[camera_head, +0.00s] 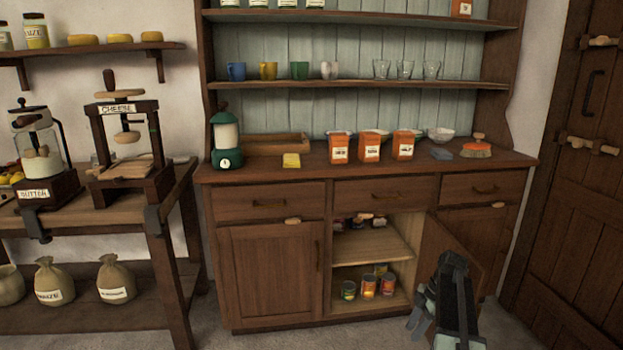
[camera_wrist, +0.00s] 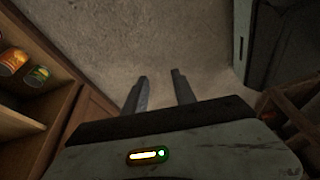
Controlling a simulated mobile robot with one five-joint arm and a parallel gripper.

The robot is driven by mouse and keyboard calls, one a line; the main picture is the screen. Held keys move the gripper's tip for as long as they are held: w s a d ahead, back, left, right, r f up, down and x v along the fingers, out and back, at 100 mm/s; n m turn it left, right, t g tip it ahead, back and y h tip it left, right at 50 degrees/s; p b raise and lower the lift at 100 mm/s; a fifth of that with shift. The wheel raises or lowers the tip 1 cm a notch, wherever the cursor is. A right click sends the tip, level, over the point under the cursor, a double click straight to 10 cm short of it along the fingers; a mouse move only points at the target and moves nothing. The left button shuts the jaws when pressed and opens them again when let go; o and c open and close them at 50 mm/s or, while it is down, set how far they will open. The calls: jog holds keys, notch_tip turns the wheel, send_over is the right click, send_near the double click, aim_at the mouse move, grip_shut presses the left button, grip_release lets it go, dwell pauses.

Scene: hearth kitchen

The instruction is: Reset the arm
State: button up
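My gripper (camera_head: 420,312) is at the lower right in the head view, low in front of the dresser and beside its open cupboard door (camera_head: 453,245). My arm hangs downward there. In the wrist view my gripper (camera_wrist: 160,92) points at the bare floor. Its two dark fingers are apart with nothing between them. Cans (camera_wrist: 22,68) stand in the open cupboard at the left of the wrist view.
The dresser (camera_head: 270,205) has an open middle cupboard with several cans (camera_head: 368,285) on its lower shelf. A wooden table (camera_head: 165,215) with presses stands at left. A dark door (camera_head: 580,180) is at right. Floor (camera_wrist: 150,40) below the gripper is clear.

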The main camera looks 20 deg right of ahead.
jog(key=s+a+f+m+g+h, duration=0.1)
jog(key=a+m, duration=0.1)
jog(key=a, duration=1.5)
jog(key=s+a+m+h, duration=0.2)
jog(key=a+m, duration=0.1)
jog(key=a, duration=1.4)
notch_tip(320, 180, up, 38)
jog(key=s+m+h+p, duration=0.1)
jog(key=m+p, duration=0.9)
jog(key=p, duration=2.8)
jog(key=shift+s+d+f+m+t, duration=0.15)
jog(key=shift+s+d+m+t, duration=0.2)
jog(key=shift+d, duration=0.1)
